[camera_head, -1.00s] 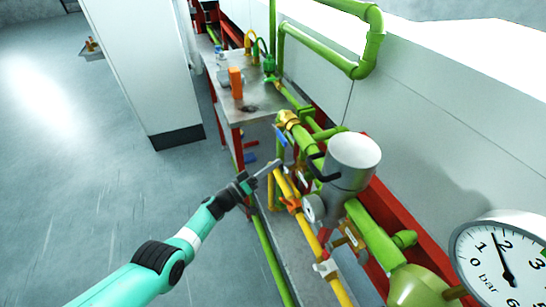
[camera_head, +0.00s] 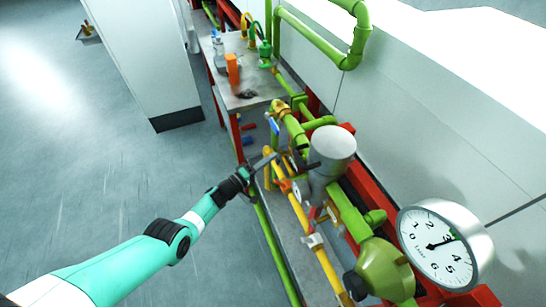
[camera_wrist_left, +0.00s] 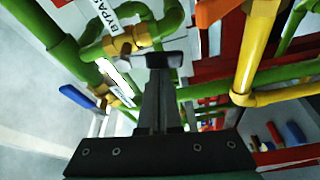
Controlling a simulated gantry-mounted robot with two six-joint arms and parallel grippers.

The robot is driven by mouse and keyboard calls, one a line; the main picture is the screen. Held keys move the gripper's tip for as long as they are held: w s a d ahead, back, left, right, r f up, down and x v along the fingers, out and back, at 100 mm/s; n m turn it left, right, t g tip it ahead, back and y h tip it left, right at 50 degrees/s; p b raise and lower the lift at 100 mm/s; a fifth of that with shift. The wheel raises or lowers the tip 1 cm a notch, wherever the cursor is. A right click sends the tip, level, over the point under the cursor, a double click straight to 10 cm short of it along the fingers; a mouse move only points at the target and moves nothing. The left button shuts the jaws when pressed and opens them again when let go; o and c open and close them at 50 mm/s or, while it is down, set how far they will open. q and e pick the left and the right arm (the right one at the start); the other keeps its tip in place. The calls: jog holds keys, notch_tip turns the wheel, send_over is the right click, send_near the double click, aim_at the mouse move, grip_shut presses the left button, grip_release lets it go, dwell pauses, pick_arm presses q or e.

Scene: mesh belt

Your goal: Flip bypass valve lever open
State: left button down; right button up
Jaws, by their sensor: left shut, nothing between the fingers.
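My left gripper (camera_head: 270,160) is shut and empty, reaching in beside the green and yellow pipes. In the left wrist view its shut fingers (camera_wrist_left: 160,95) point at the pipework. A white label reading BYPASS (camera_wrist_left: 103,22) sits on a green pipe beside a brass valve body (camera_wrist_left: 127,42). A blue lever (camera_wrist_left: 78,97) is left of the fingers in that view, apart from them. A blue lever (camera_head: 274,127) also shows in the head view, just beyond the gripper. I cannot tell whether the fingers touch the valve. My right gripper is not in view.
A grey cylinder (camera_head: 332,145) and a round pressure gauge (camera_head: 440,262) stand along the pipes at right. A yellow pipe (camera_wrist_left: 255,50) runs close to the gripper's right in the wrist view. A metal workbench (camera_head: 250,97) is beyond.

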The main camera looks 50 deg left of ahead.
pick_arm(q)
jog(key=s+a+p, duration=0.3)
jog(key=s+p, duration=0.1)
jog(key=s, duration=0.4)
jog(key=shift+s+a, duration=0.2)
jog(key=shift+s, duration=0.2)
jog(key=shift+r, duration=0.1)
